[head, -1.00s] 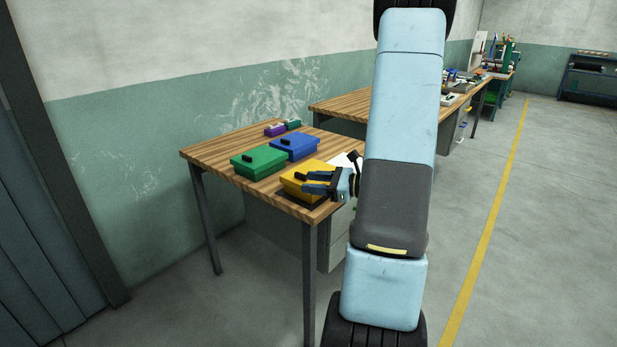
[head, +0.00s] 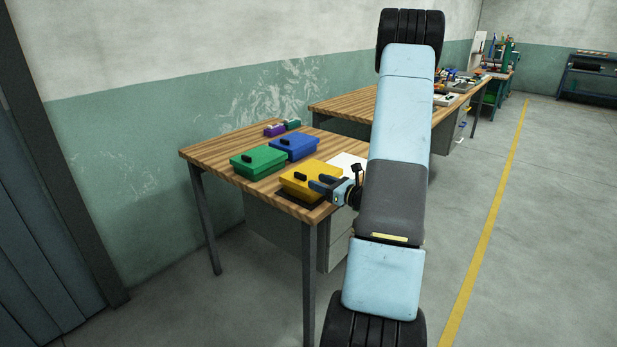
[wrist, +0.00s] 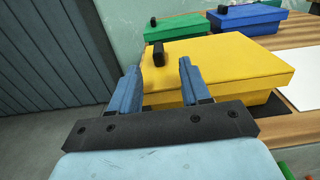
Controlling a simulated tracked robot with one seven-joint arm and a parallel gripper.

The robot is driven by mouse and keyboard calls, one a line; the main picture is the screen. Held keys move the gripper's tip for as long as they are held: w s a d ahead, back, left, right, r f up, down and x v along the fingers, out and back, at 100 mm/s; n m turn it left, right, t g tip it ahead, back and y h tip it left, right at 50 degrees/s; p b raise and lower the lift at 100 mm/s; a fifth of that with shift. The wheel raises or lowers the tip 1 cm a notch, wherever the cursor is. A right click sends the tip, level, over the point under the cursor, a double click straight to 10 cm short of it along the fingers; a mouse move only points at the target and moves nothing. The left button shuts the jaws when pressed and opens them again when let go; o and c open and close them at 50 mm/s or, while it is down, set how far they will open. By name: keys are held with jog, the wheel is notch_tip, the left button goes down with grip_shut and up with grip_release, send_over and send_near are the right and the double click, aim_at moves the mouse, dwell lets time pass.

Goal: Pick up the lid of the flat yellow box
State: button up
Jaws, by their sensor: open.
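The flat yellow box (head: 292,192) sits on a dark mat near the front corner of the wooden table. Its yellow lid (head: 312,172) is on it, with a small black handle (head: 300,176) on top. In the wrist view the lid (wrist: 228,65) fills the upper right, and its black handle (wrist: 158,53) stands beyond and between the fingertips. My gripper (head: 319,183) is open and empty at the right side of the box. In the wrist view my gripper (wrist: 158,72) has both fingers apart, pointing toward the handle without holding it.
A green box (head: 258,162) and a blue box (head: 294,146) with black handles stand behind the yellow one. Small purple (head: 274,130) and green items sit at the back. A white sheet (head: 347,163) lies right of the yellow box. The table's front left is bare.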

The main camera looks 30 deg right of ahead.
aim_at(306, 177)
jog(key=shift+x, duration=3.05)
jog(key=shift+s+a, duration=0.1)
jog(key=shift+a, duration=0.05)
jog(key=shift+c, duration=0.3)
grip_shut()
